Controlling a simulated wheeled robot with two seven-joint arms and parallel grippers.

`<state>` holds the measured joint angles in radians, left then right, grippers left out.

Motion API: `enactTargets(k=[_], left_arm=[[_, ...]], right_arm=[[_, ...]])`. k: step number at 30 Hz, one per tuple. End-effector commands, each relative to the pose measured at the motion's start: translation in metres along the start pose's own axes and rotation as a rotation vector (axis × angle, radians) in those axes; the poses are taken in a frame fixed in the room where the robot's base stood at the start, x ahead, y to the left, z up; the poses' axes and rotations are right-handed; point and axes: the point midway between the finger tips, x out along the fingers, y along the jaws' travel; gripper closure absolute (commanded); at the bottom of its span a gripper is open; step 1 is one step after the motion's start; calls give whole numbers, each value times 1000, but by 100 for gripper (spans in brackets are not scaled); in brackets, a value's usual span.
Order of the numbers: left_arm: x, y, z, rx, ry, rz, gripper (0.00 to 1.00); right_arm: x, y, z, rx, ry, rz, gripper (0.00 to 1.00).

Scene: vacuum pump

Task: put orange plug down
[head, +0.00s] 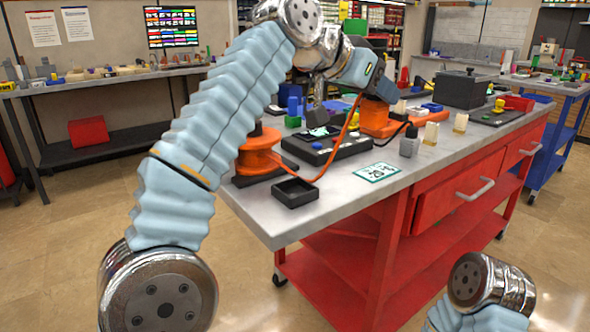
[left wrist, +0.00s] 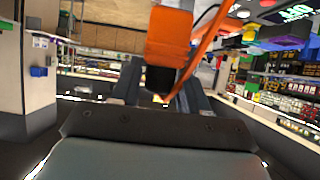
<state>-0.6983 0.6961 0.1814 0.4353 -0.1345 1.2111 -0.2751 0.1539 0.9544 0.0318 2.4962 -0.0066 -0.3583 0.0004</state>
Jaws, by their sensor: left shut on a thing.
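My left gripper (head: 376,90) is over the middle of the workbench, pointing down, with its fingers shut on the orange plug. An orange block-shaped body (left wrist: 170,35) with a dark end shows between the two fingers in the left wrist view, and an orange cable runs down beside it. In the head view an orange body (head: 376,118) shows right below the fingers; I cannot tell there where the plug ends and what lies behind it begins. The orange cable (head: 327,160) loops from the orange spool (head: 259,157) up to the gripper. My right gripper is out of view.
The grey-topped red workbench (head: 300,222) holds a small black tray (head: 295,191), a black device (head: 327,147), a green-white card (head: 377,172), a grey bottle (head: 409,143) and a dark box (head: 462,89). The near bench edge around the card is clear.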

Motion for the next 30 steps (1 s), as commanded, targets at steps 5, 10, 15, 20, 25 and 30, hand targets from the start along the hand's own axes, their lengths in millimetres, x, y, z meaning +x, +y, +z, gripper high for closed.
enactTargets(k=[5,10,15,20,25,30], left_arm=[[-12,-11,18,-2,-2,-4,87],[-33,-34,49,-4,-1,-7,87],[-45,-55,94,-5,-2,-6,87],[-48,-65,122,-2,0,-5,87],[-50,-70,135,-1,0,-4,87],[-42,-72,160,-2,-1,-3,87]], right_arm=[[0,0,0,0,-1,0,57],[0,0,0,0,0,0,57],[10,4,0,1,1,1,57],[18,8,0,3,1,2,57],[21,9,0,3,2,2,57],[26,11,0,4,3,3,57]])
